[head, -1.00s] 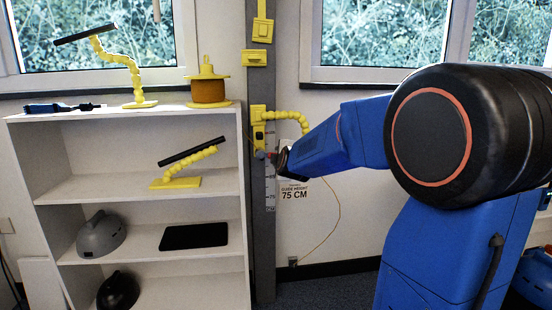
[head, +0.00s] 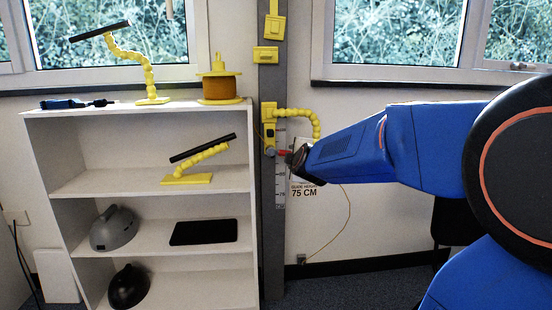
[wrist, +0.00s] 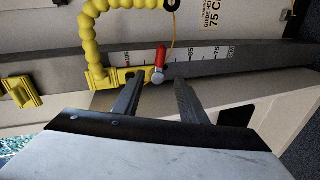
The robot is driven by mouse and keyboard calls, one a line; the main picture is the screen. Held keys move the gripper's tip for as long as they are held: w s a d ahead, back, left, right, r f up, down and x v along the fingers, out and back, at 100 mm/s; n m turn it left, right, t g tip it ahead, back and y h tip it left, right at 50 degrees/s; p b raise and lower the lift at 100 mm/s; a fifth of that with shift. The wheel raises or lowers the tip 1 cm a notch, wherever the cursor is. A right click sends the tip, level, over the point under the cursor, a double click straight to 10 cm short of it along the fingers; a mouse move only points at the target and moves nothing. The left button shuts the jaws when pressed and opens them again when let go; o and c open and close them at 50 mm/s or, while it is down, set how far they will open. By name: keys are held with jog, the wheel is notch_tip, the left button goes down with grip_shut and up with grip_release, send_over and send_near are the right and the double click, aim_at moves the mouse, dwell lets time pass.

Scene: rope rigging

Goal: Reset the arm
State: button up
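My arm reaches in from the right in the head view. My gripper (head: 287,156) is at the grey post (head: 272,220), just right of a yellow slider bracket (head: 269,125). A small knob with a red handle (wrist: 160,56) and a round grey end lies just beyond the fingertips. I cannot tell whether a finger touches it. A yellow segmented arm (wrist: 95,45) curves up from the bracket.
A white shelf (head: 140,183) stands left of the post, holding a yellow-orange spool (head: 218,88), yellow jointed lamps, helmets and a black tablet (head: 204,232). A thin yellow cord (head: 345,222) hangs right of the post. A "75 CM" sign (head: 303,187) sits behind my gripper.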

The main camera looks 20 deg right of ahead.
jog(key=s+a+f+m+g+y, duration=0.2)
jog(key=s+a+f+m, duration=0.15)
jog(key=s+a, duration=0.35)
jog(key=s+a+f+m+g+y, duration=0.2)
jog(key=s+a+f+y, duration=0.15)
jog(key=s, duration=0.65)
jog(key=s+a+f+m+g, duration=0.1)
jog(key=s+f, duration=0.4)
jog(key=s, duration=0.6)
jog(key=s+a+f+m+g+h, duration=0.1)
jog(key=s+f+m+g, duration=0.3)
jog(key=s, duration=0.7)
jog(key=shift+s+f+m+g, duration=0.35)
jog(key=shift+f+m, duration=0.3)
jog(key=shift+m, duration=0.6)
